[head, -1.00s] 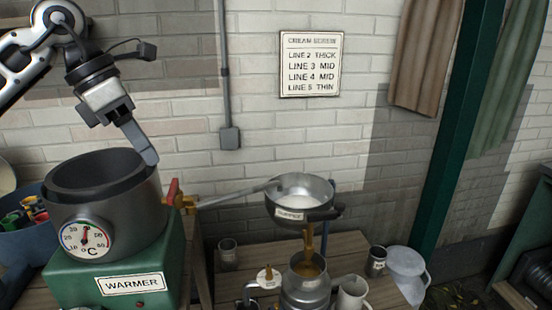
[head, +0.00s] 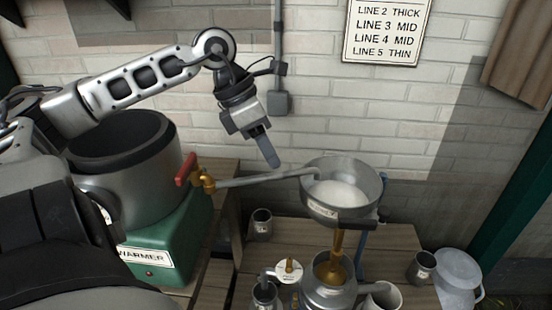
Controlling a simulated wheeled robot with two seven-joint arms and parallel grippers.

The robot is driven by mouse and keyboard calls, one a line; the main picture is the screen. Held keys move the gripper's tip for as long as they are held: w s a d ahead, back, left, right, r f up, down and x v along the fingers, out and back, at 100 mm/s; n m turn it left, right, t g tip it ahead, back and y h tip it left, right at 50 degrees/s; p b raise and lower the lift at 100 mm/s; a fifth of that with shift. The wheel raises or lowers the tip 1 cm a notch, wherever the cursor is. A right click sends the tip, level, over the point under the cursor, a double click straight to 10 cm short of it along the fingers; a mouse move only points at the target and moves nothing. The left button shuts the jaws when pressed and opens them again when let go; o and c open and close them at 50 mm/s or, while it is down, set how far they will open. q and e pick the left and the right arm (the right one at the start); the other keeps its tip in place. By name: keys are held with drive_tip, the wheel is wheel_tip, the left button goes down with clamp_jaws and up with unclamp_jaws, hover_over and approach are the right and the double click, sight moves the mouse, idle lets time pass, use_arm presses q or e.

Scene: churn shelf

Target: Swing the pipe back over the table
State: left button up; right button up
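The thin grey metal pipe (head: 262,180) runs from the brass tap (head: 204,181) on the warmer to the right. Its bent far end reaches the rim of the round metal pan (head: 375,188), which holds white liquid. The tap has a red handle (head: 186,169). My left gripper (head: 272,159) points down just above the middle of the pipe. Its fingertips look close to the pipe, but I cannot tell whether they touch it. I see the fingers nearly edge-on, so their opening is unclear. My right gripper is not in view.
The grey pot (head: 168,190) sits on the green warmer (head: 190,240) at left. A brass spout under the pan leads to a metal vessel (head: 325,292). Metal cups (head: 260,222) (head: 421,268) and a milk can (head: 459,275) stand around the wooden table (head: 300,232). A brick wall stands behind.

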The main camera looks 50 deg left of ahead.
use_arm(q)
drive_tip(key=x, duration=0.2)
drive_tip(key=shift+w+f, duration=0.1)
drive_tip(key=shift+f, duration=0.25)
drive_tip(key=shift+w+d+f, duration=0.2)
drive_tip(key=shift+d+f, duration=0.1)
drive_tip(key=shift+f, duration=0.25)
clamp_jaws()
